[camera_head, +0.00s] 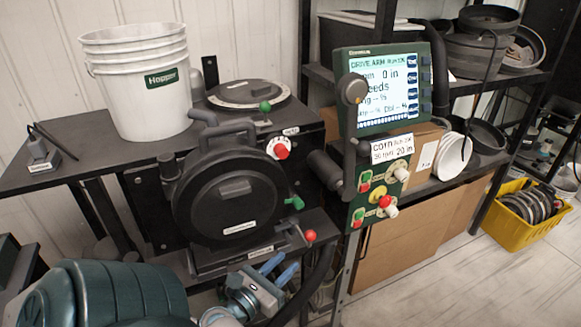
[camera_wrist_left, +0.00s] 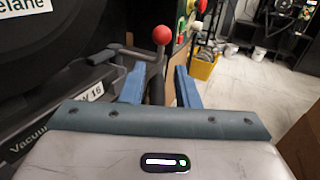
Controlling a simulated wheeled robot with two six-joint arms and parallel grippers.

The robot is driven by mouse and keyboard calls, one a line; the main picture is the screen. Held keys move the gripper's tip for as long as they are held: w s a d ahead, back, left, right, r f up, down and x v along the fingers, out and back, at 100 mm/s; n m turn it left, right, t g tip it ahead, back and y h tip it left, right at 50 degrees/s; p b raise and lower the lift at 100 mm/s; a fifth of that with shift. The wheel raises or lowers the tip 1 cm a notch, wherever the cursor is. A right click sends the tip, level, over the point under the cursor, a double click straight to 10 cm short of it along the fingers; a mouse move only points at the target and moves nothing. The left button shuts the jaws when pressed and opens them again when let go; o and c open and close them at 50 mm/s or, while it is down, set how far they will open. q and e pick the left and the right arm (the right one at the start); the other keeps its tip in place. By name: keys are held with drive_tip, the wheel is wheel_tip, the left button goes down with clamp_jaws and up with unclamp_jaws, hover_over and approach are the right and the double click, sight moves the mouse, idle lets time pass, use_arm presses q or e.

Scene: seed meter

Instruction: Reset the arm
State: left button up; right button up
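The seed meter stand carries a round black housing (camera_head: 232,195). A lever with a red ball knob (camera_head: 310,236) sticks out at its lower right; the knob also shows in the wrist view (camera_wrist_left: 161,35). My left gripper (camera_head: 287,264) has blue fingers, spread apart, just below and left of that knob. In the wrist view the lever's dark shaft appears between the open fingers (camera_wrist_left: 160,88); I cannot tell whether they touch it. A dark arm with a round knob (camera_head: 352,89) stands before the display (camera_head: 383,88), which reads "DRIVE ARM". My right gripper is out of view.
A control panel (camera_head: 380,190) with coloured knobs stands right of the housing. A white hopper bucket (camera_head: 138,83) stands on the bench behind. A green-handled lever (camera_head: 294,203) is above the red knob. A yellow crate (camera_head: 507,235) sits on the floor at right, where the floor is mostly open.

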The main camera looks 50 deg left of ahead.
use_arm(q)
drive_tip(key=shift+s, duration=0.2)
idle(0.4)
drive_tip(key=s+a+f+m+g, duration=0.1)
drive_tip(key=s+f+m+g, duration=0.1)
drive_tip(key=f+m, duration=0.75)
drive_tip(key=s+a+f+m+g+h, duration=0.15)
drive_tip(key=f+m, duration=0.35)
drive_tip(key=f, duration=1)
drive_tip(key=s+a+f+m+g+y, duration=0.1)
drive_tip(key=a+f+m+g, duration=0.15)
drive_tip(key=f+m, duration=0.7)
drive_tip(key=s+d+f+m+g, duration=0.3)
drive_tip(key=s+f+m, duration=0.1)
drive_tip(key=s+f, duration=0.4)
drive_tip(key=s+d+f+m+g+h, duration=0.1)
drive_tip(key=s+d+f+m+g, duration=0.3)
drive_tip(key=s+f, duration=0.3)
drive_tip(key=s+d+f+m+g, duration=0.3)
drive_tip(key=s+f, duration=0.5)
drive_tip(key=f, duration=0.3)
drive_tip(key=d+m, duration=0.1)
drive_tip(key=m, duration=0.1)
drive_tip(key=shift+s+d+f+m+g, duration=0.15)
drive_tip(key=shift+s+f+m+g, duration=0.15)
drive_tip(key=shift+s+m, duration=0.1)
drive_tip(key=shift+w, duration=0.1)
drive_tip(key=shift+c, duration=0.2)
